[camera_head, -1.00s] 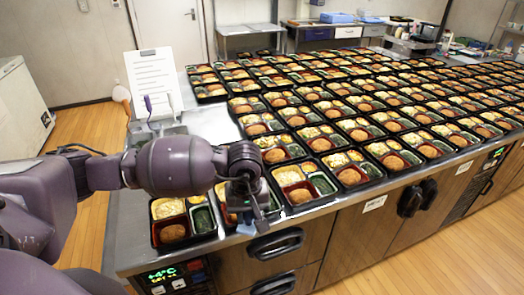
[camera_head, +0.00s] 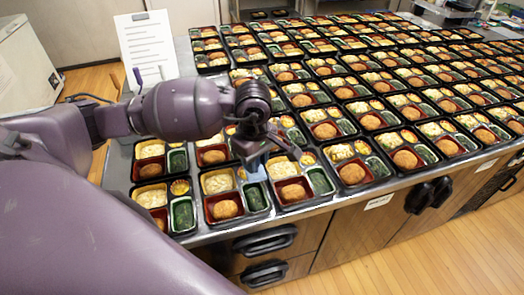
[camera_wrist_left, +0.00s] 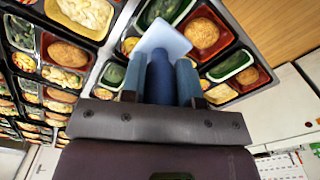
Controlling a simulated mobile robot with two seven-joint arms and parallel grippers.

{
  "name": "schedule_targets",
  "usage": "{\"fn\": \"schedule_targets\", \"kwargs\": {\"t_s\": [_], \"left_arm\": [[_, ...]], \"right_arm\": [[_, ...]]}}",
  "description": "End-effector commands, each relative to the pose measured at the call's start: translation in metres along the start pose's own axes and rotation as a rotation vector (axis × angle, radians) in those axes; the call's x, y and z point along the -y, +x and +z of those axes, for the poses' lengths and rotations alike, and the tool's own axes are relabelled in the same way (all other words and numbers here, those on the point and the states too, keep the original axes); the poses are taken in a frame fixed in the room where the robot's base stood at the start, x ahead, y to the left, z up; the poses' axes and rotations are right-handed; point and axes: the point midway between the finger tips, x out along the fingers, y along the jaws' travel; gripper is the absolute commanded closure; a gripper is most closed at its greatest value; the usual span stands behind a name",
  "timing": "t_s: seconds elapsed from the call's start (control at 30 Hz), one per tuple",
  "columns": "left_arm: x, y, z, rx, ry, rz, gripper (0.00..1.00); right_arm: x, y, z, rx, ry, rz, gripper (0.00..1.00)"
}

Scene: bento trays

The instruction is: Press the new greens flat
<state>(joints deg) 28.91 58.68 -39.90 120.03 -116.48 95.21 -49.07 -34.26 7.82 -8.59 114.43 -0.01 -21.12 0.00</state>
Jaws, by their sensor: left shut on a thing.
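My left gripper (camera_head: 256,152) is shut on a blue pressing tool. The tool (camera_head: 255,164) has a blue handle and a flat pale-blue plate (camera_wrist_left: 163,38), which shows best in the left wrist view. The tool hangs above the front row of bento trays, over the back of a tray (camera_head: 208,222) with dark greens (camera_head: 256,199) in its narrow right compartment. I cannot tell whether the plate touches anything. Greens also show in the left wrist view, beside the plate (camera_wrist_left: 229,65) and beyond it (camera_wrist_left: 166,10). My right gripper is out of view.
Rows of filled trays cover the metal counter (camera_head: 118,172) to the right and back. Neighbouring front trays with greens (camera_head: 183,214) stand close on both sides. A white sheet on a stand (camera_head: 147,48) rises at the left back. Drawer handles (camera_head: 264,239) jut from the counter front.

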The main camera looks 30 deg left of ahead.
Motion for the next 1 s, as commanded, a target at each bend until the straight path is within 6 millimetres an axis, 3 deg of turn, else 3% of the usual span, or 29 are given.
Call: {"fn": "schedule_targets", "kwargs": {"t_s": [0.5, 0.7, 1.0], "left_arm": [[0.000, 0.037, 0.000, 0.001, 0.000, -0.002, 0.99], [0.001, 0.052, 0.000, 0.001, 0.001, -0.002, 0.99], [0.000, 0.056, 0.000, 0.000, 0.001, 0.000, 0.99]], "right_arm": [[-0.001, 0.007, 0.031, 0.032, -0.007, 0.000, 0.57], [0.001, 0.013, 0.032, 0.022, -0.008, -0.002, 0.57], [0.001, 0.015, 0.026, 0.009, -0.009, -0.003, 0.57]]}}
